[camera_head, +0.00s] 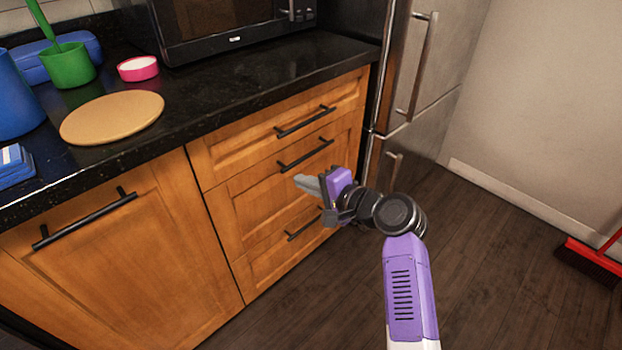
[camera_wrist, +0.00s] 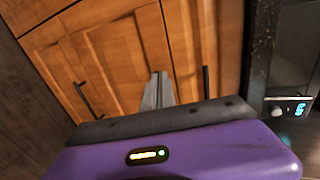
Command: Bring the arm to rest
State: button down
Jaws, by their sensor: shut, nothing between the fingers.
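My gripper (camera_head: 302,183) is at the end of my purple and black arm, right of centre in the head view. Its grey fingers point left, in front of the wooden drawer fronts. In the wrist view the gripper (camera_wrist: 159,80) shows its two fingers together, with nothing between them. The drawers (camera_head: 228,198) stand behind the fingers; I cannot tell the exact gap, but no contact is clear. My forearm rises from the bottom of the head view over the dark floor.
The black counter (camera_head: 230,88) holds a round wooden board (camera_head: 112,117), a green cup (camera_head: 68,65), a pink bowl (camera_head: 138,68) and a microwave (camera_head: 225,25). A steel fridge (camera_head: 420,80) stands beyond the drawers. A red broom (camera_head: 590,262) lies at right. The floor (camera_head: 490,260) between is clear.

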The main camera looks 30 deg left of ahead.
jog(key=w+d+r+n+t+h, duration=0.1)
jog(key=w+d+r+t, duration=0.1)
jog(key=d+t, duration=0.15)
jog(key=w+d+r+t+h, duration=0.1)
jog(key=w+d+r+t, duration=0.15)
jog(key=d, duration=0.25)
jog(key=s+d+f+t+h, duration=0.35)
jog(key=s+d, duration=0.25)
jog(key=d, duration=0.3)
jog(key=s+d+f+t+h, duration=0.2)
jog(key=s+d+f, duration=0.25)
jog(key=d, duration=0.45)
jog(key=s+d+n+g+h, duration=0.15)
jog(key=s+d, duration=0.45)
jog(key=s, duration=0.7)
jog(key=s+d+r+n+h, duration=0.1)
jog(key=s+d+h, duration=0.35)
jog(key=s, duration=0.85)
jog(key=s+d+n, duration=0.1)
jog(key=s+d, duration=0.7)
jog(key=s, duration=0.5)
notch_tip(320, 180, up, 19)
jog(key=p, duration=1.9)
jog(key=shift+w+a+r, duration=0.15)
jog(key=shift+w, duration=0.3)
jog(key=shift+m, duration=0.25)
